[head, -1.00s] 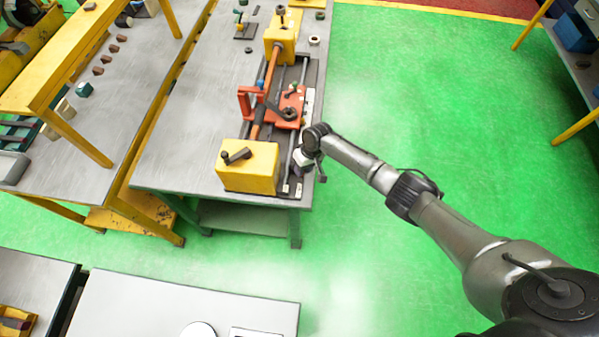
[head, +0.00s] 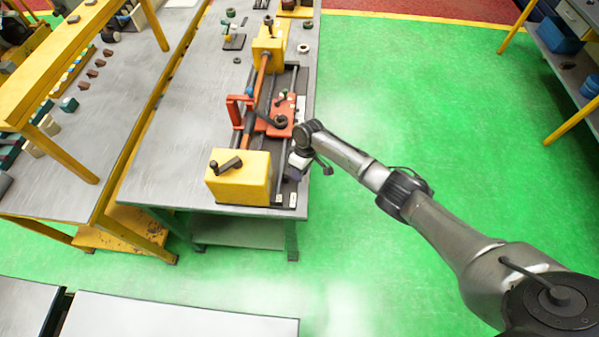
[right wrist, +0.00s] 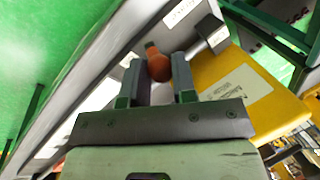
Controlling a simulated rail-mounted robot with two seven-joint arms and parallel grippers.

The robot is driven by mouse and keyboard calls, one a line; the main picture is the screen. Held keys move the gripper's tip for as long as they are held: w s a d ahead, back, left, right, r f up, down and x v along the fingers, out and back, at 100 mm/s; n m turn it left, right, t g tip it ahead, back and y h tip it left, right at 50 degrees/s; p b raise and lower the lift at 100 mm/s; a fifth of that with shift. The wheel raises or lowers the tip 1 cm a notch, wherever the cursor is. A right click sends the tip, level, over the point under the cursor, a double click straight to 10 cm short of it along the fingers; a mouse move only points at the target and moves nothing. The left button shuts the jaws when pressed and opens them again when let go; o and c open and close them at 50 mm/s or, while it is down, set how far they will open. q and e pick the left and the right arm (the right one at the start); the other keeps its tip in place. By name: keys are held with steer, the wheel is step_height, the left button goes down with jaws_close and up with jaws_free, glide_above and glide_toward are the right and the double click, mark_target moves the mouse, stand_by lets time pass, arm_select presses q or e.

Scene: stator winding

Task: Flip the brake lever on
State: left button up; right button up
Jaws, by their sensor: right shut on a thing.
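The winding machine on the workbench has two yellow blocks, the near one (head: 240,180) and the far one (head: 267,45), with an orange shaft between them. My right gripper (head: 298,160) is low at the machine's right side, just beyond the near yellow block. In the right wrist view, its two fingers (right wrist: 160,72) are shut on an orange knob (right wrist: 158,67) with a dark tip, which looks like the brake lever's handle. The gripper and arm hide this knob in the head view. My left gripper is not in view.
A red carriage (head: 277,118) sits on the machine's rails close to my right gripper. A black crank (head: 230,166) lies on top of the near yellow block. The workbench (head: 165,165) is bare at left. Green floor (head: 400,110) is free at right.

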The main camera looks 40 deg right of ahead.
steer(key=o, duration=0.9)
steer(key=shift+w+d+r, duration=0.1)
steer(key=shift+d+r, duration=0.05)
steer(key=shift+r, duration=0.3)
steer(key=v, duration=1.3)
steer(key=shift+f, duration=0.1)
steer(key=shift+w, duration=0.1)
